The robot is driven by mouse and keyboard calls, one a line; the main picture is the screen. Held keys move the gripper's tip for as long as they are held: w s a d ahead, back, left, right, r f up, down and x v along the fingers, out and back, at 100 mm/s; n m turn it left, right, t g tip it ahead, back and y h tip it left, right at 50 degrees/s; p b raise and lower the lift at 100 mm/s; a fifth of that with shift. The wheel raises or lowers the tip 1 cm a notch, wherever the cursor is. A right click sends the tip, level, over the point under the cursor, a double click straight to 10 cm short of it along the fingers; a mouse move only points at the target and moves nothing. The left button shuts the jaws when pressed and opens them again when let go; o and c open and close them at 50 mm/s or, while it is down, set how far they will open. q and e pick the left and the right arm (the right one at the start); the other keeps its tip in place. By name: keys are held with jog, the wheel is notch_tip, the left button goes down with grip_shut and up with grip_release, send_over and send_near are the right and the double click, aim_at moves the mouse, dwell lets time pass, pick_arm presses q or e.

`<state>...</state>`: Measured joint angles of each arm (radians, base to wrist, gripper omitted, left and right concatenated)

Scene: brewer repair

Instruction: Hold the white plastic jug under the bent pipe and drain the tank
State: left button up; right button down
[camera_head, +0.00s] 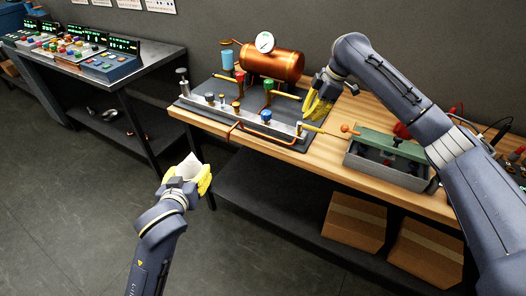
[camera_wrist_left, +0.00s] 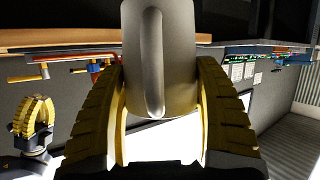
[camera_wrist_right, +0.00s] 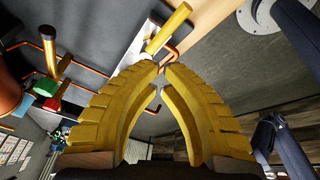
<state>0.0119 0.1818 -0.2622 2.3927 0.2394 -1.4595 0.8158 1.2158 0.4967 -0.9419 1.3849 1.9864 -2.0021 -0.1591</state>
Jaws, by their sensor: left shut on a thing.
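The white plastic jug (camera_head: 188,164) is held by my left gripper (camera_head: 190,181), in front of the bench and apart from it. In the left wrist view the jug (camera_wrist_left: 180,60) stands between the yellow fingers, handle facing the camera. The copper tank (camera_head: 272,62) with a gauge sits at the back of the bench. The bent pipe (camera_head: 232,128) comes over the bench's front edge, right of and above the jug. My right gripper (camera_head: 318,105) is over the right end of the pipework. Its fingertips are close together with a narrow gap, near a yellow lever (camera_wrist_right: 168,30).
A green-lidded grey toolbox (camera_head: 388,162) stands on the bench to the right. Cardboard boxes (camera_head: 354,222) lie on the lower shelf. A control table (camera_head: 105,82) stands at the left. The floor between the tables is clear.

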jog(key=w+d+r+h, duration=0.1)
jog(key=w+d+r, duration=0.1)
jog(key=d+r, duration=0.3)
jog(key=shift+t, duration=0.3)
jog(key=shift+s+f, duration=0.15)
jog(key=shift+f, duration=2.3)
jog(key=c, duration=2.1)
grip_release()
grip_shut()
